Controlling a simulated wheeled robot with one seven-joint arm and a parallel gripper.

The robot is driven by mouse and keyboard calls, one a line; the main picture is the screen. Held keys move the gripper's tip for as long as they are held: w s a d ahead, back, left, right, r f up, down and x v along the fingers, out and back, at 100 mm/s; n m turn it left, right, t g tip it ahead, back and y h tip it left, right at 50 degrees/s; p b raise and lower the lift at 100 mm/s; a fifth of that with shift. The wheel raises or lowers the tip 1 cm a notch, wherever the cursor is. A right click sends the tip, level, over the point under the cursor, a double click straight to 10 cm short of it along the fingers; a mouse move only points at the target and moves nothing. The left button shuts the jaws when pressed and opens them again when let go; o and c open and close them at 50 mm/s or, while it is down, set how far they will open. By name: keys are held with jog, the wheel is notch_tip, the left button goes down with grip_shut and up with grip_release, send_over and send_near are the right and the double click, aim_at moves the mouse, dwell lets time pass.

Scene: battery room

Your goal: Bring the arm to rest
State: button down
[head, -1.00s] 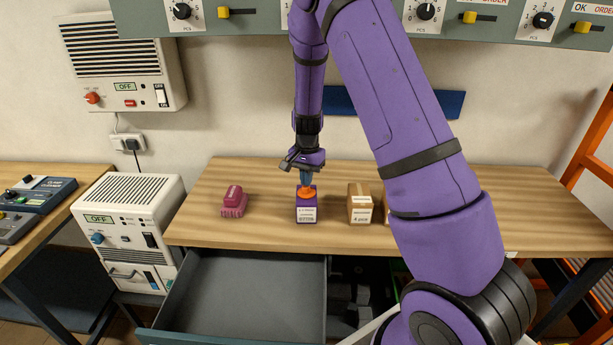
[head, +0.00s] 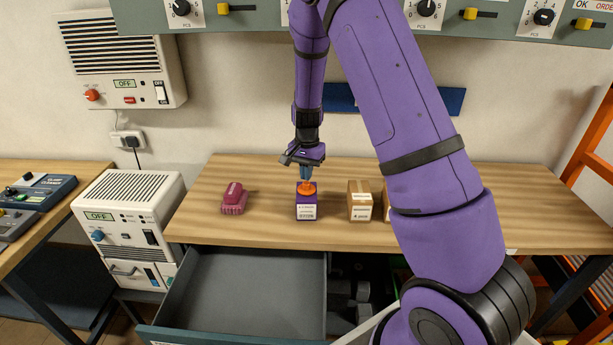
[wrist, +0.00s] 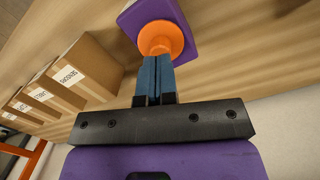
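My arm reaches over the workbench (head: 430,190) from the right, bent and hanging down at its far end. My gripper (head: 304,178) points down just above a purple box with an orange round top (head: 306,206). In the wrist view, the two blue fingers of my gripper (wrist: 155,62) lie almost together with nothing seen between them. The orange top (wrist: 160,38) shows just beyond the fingertips and is wider than they are. I cannot tell whether the tips touch it.
A pink brush-like item (head: 234,200) lies left of the purple box; cardboard boxes (head: 360,203) stand to its right. An open, empty-looking drawer (head: 250,290) juts out below the bench. A control panel (head: 340,20) overhangs the back. An orange frame (head: 590,150) stands at right.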

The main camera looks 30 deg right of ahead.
jog(key=shift+r, duration=2.75)
jog(key=s+a+r+n+t, duration=0.1)
jog(key=s+a+r+n, duration=0.2)
jog(key=s+r, duration=0.55)
jog(key=s+a+r+n+t, duration=0.2)
jog(key=s+r, duration=0.3)
jog(key=r, duration=0.6)
jog(key=s+a+r+n+t, duration=0.1)
jog(key=s+r+n, duration=0.1)
jog(key=s, duration=0.7)
jog(key=s+a+r+n+t, duration=0.1)
jog(key=s+a+r+n, duration=0.1)
jog(key=s, duration=0.8)
jog(key=shift+a+r+n+t+h, duration=0.2)
jog(key=shift+r+n+t+h, duration=0.15)
jog(key=shift+r+n, duration=0.5)
